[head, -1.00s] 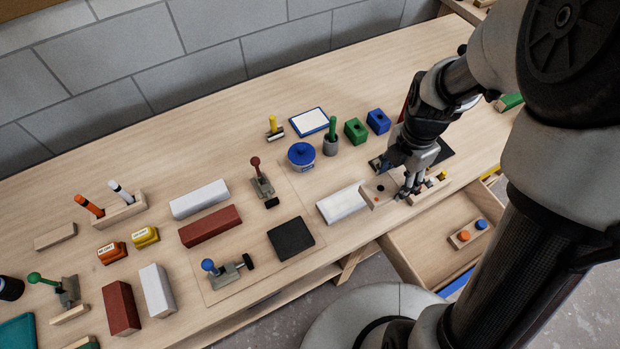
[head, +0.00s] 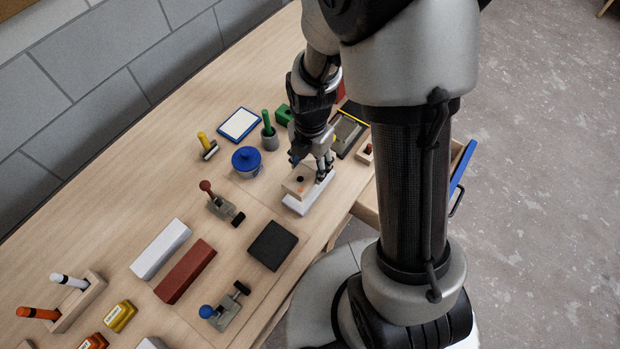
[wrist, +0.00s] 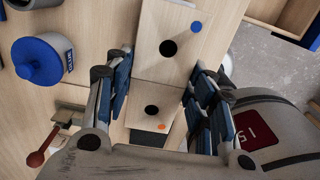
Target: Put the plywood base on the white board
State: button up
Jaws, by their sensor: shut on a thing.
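The plywood base (head: 299,181) is a pale wooden piece with a dark hole and an orange dot on top. My gripper (head: 324,172) is shut on it, with a finger on either side in the wrist view (wrist: 155,98). There the base (wrist: 151,92) shows holes, an orange dot and a blue dot. The white board (head: 294,206) lies flat on the bench under the base, its near end and right side showing. I cannot tell whether the base touches the board or hangs just above it. My fingers hide part of the base in the head view.
A blue-lidded pot (head: 247,160) stands left of my gripper, and a grey cup (head: 269,138) with a green peg behind it. A black pad (head: 270,246) and a red-handled clamp (head: 222,205) lie nearer. An open drawer with a blue front (head: 462,166) juts out right.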

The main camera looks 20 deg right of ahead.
aim_at(310, 166)
jog(key=shift+f+b, duration=0.75)
jog(key=shift+f, duration=2.35)
jog(key=shift+f, duration=0.2)
jog(key=o, duration=1.1)
jog(key=shift+r, duration=0.2)
notch_tip(310, 166, up, 12)
jog(key=p, duration=0.3)
jog(key=s+r+m+t, duration=0.1)
jog(key=s+r+m, duration=0.4)
jog(key=m, duration=0.3)
jog(key=s+r+m+t, duration=0.2)
jog(key=s+r+m, duration=0.3)
jog(key=r+m, duration=0.3)
jog(key=s+r+m+t, duration=0.1)
jog(key=s+r+m, duration=0.4)
jog(key=r+m, duration=0.2)
jog(key=shift+r+m+t, duration=0.2)
jog(key=shift+m+t, duration=0.1)
jog(key=shift+m, duration=0.8)
